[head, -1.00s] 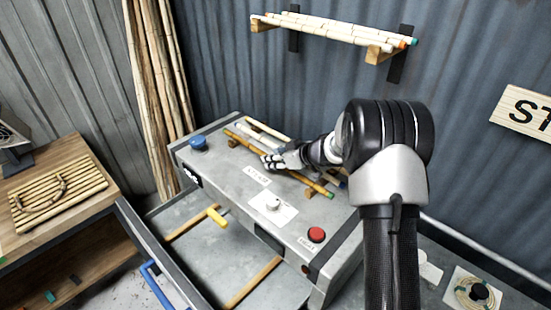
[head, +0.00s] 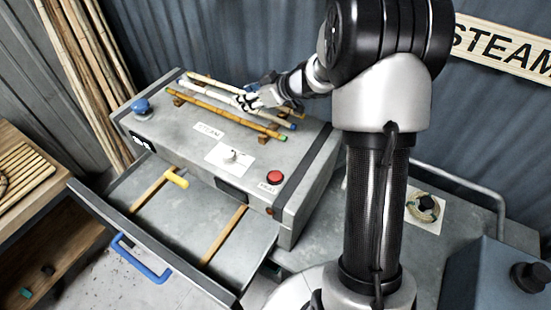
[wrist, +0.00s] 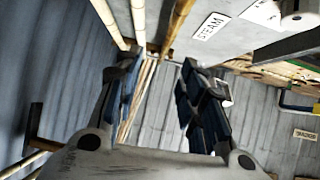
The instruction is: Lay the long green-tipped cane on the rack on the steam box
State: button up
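The long tan cane (head: 225,115) lies along the front of the rack on the steam box (head: 165,130); its right end looks green. It rests across two small wooden blocks, one (head: 179,100) at the left and one (head: 266,137) at the right. Other canes lie behind it, including a pale one with a blue tip (head: 293,126). My gripper (head: 246,101) is above the rear canes, behind the front cane. In the wrist view the fingers of my gripper (wrist: 160,68) are spread apart with nothing clearly held. The canes (wrist: 179,22) lie beyond the fingertips.
A blue knob (head: 141,107) and a red button (head: 274,177) are on the box top. An open drawer with a blue handle (head: 142,259) extends in front. A corrugated wall stands behind. A coil on a white plate (head: 425,207) lies at the right.

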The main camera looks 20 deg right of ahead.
jog(key=s+d+r+m+t+h, duration=0.25)
jog(key=r+h, duration=0.25)
jog(key=r, duration=0.7)
jog(key=s+d+r+m+h, duration=0.2)
jog(key=s+r+m+h, duration=0.15)
jog(key=s, duration=0.25)
jog(key=s+a+f+g, duration=0.2)
jog(key=s+a, duration=0.1)
jog(key=s, duration=0.7)
jog(key=s+a+f+g+y, duration=0.1)
jog(key=s+a+f+g, duration=0.1)
jog(key=s, duration=0.8)
jog(key=s+a+f+m+g+y, duration=0.1)
jog(key=s+a+f+g, duration=0.1)
jog(key=s+a, duration=0.4)
jog(key=s+g, duration=0.1)
jog(key=s, duration=0.4)
jog(key=shift+d+f+y, duration=0.1)
jog(key=shift+f+y, duration=0.05)
jog(key=shift+y, duration=0.1)
